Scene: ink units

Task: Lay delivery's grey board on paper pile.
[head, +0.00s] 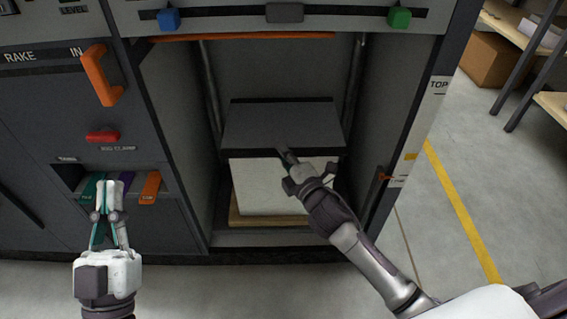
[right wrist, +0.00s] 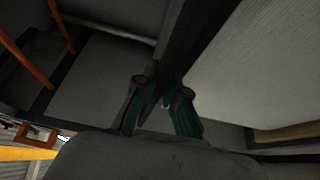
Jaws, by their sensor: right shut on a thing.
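The grey board (head: 275,122) is a flat dark sheet inside the open bay, over the paper pile. The white paper pile (head: 262,190) stands below it on a wooden base (head: 265,221); it also shows in the right wrist view (right wrist: 260,65). My right gripper (head: 289,158) is shut on the board's front edge; the board edge runs up from the fingers in the right wrist view (right wrist: 190,38). I cannot tell whether board and paper touch. My left gripper (head: 105,190) is in front of the coloured tabs, apart from the board; whether its fingers are closed is unclear.
Bay walls stand close on both sides of the board. An orange handle (head: 103,76) and a red handle (head: 103,137) are on the left panel. Blue (head: 169,19) and green (head: 399,18) blocks sit above the bay. Open floor lies at right.

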